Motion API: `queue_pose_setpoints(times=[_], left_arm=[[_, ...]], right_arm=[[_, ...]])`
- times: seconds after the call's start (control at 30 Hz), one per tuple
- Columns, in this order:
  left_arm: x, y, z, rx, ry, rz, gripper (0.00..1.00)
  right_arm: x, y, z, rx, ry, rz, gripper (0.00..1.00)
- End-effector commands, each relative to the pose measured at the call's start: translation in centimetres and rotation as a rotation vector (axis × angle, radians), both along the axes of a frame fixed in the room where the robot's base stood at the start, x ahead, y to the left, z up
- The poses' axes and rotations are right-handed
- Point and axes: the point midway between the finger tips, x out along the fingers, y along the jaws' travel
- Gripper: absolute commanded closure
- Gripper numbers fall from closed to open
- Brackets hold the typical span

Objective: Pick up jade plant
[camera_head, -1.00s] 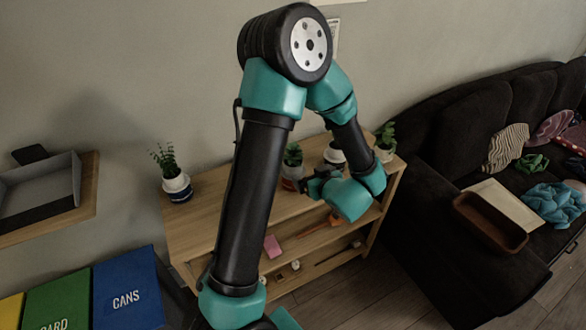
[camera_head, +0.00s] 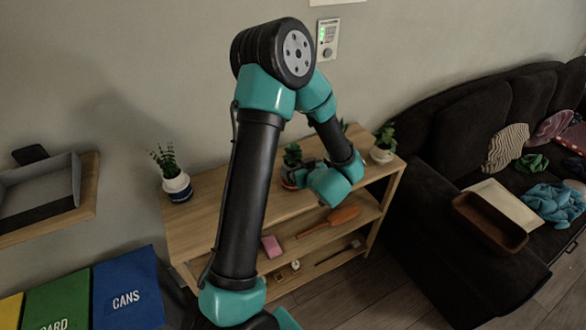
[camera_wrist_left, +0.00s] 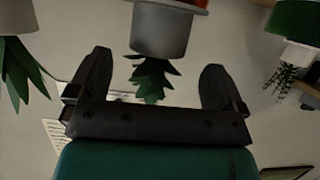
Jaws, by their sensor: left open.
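A small leafy plant (camera_head: 292,154) in a pot with red on it stands on the wooden shelf unit's top. My left gripper (camera_head: 298,174) is open right beside its pot, partly hidden by my own wrist. In the upside-down left wrist view, a grey, red-rimmed pot (camera_wrist_left: 160,30) with dark pointed leaves (camera_wrist_left: 151,80) is in line with the gap between the open fingers (camera_wrist_left: 156,85). I cannot tell if the fingers surround it. Another green plant (camera_head: 385,136) in a white pot stands at the shelf's right end. Which plant is jade is unclear. My right gripper is out of view.
A spiky plant (camera_head: 166,158) in a blue-and-white pot stands at the shelf's left. Another plant is mostly hidden behind my forearm. The lower shelf holds an orange paddle-like item (camera_head: 340,217) and a pink block (camera_head: 271,246). A dark sofa (camera_head: 425,200) stands at right.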

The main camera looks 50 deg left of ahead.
Motion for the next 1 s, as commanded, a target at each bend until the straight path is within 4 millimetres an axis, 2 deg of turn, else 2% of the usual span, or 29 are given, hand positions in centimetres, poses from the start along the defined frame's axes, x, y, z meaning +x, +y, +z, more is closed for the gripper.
queue_pose_setpoints(times=[0.33,0.83,1.0], left_arm=[[1.2,3.6,-1.9,-0.001,0.0,0.002,0.03],[1.2,3.8,-2.0,0.0,0.0,0.0,0.03],[1.2,3.7,-2.0,0.0,0.0,0.0,0.18]], right_arm=[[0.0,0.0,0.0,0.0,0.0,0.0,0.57],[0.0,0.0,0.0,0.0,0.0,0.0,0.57],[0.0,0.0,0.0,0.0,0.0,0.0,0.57]])
